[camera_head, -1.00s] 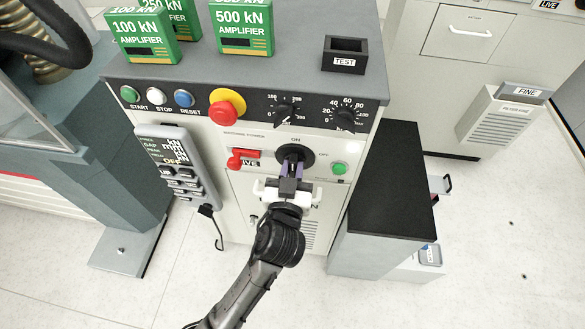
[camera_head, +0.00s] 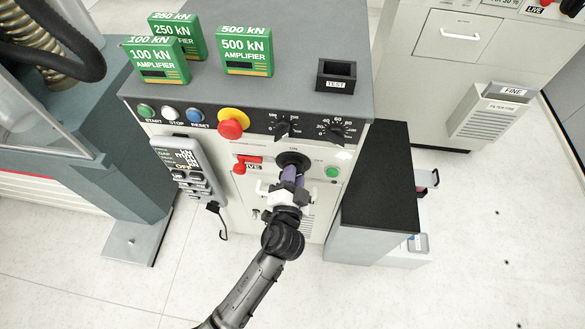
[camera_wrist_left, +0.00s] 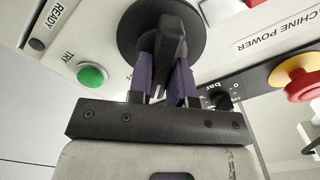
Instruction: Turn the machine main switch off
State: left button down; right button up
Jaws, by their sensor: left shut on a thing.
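The machine main switch (camera_head: 293,160) is a round black rotary knob on the cabinet's front panel. The ON label is above it and a faint label is to its right. My left gripper (camera_head: 290,176) reaches up to it from below, its purple fingers shut on the knob's raised handle. In the left wrist view the fingers (camera_wrist_left: 163,78) sit on both sides of the black handle, in front of the round dial (camera_wrist_left: 197,22). The panel lettering is tilted in that view. The fingers hide part of the handle, so its exact angle is hard to tell. My right gripper is not in view.
A red switch (camera_head: 243,163) sits left of the knob, a green button (camera_head: 332,172) right of it. A red-and-yellow emergency stop (camera_head: 231,127) is above left. A handset (camera_head: 186,170) hangs on the left. Green amplifier boxes (camera_head: 245,52) and a TEST holder (camera_head: 336,75) stand on top.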

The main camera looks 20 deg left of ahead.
pick_arm(q)
jog(key=m+p, duration=0.3)
jog(key=m, duration=0.2)
jog(key=shift+d, duration=0.1)
jog(key=m+p, duration=0.1)
jog(key=m, duration=0.1)
jog(key=shift+f+m, duration=0.15)
jog(key=shift+m, duration=0.25)
jog(key=shift+m+p, duration=0.3)
jog(key=shift+p, duration=0.05)
jog(key=shift+f+m, duration=0.1)
jog(key=shift+m, duration=0.2)
jog(key=c, duration=1.1)
grip_release()
jog(key=shift+o, duration=0.3)
jog(key=v, duration=1.3)
jog(key=shift+s, duration=0.35)
